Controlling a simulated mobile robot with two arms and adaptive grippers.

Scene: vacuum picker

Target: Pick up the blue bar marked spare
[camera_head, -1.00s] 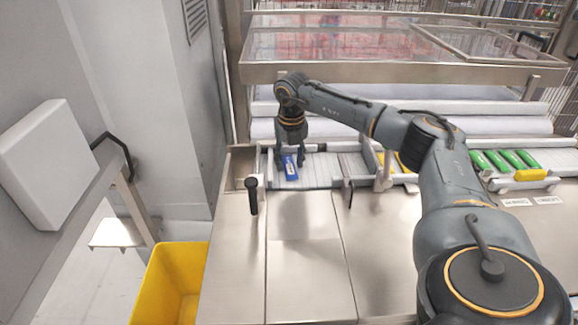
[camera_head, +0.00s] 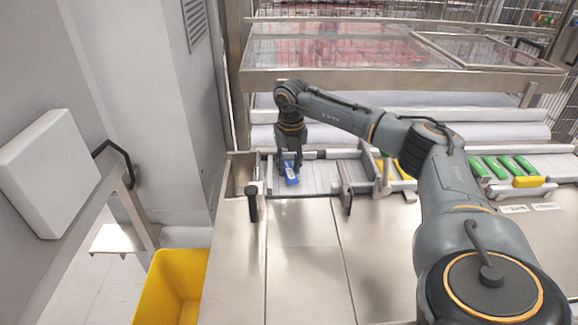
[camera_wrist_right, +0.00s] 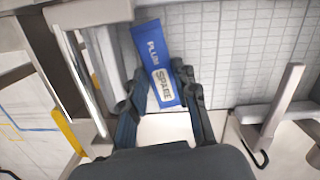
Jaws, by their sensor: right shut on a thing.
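The blue bar (camera_head: 291,173) is at the left end of the conveyor (camera_head: 320,176) in the head view. In the right wrist view the blue bar (camera_wrist_right: 154,62) shows the words "PLUM" and "SPARE" on its top face. My right gripper (camera_head: 289,166) points down over it. In the right wrist view my right gripper (camera_wrist_right: 160,88) has a finger on each side of the bar and is shut on it. I cannot tell whether the bar touches the belt. My left gripper is not in view.
Green bars (camera_head: 497,166) and a yellow bar (camera_head: 528,181) lie farther right. A yellow bin (camera_head: 172,290) stands at the lower left. The steel top in front is clear.

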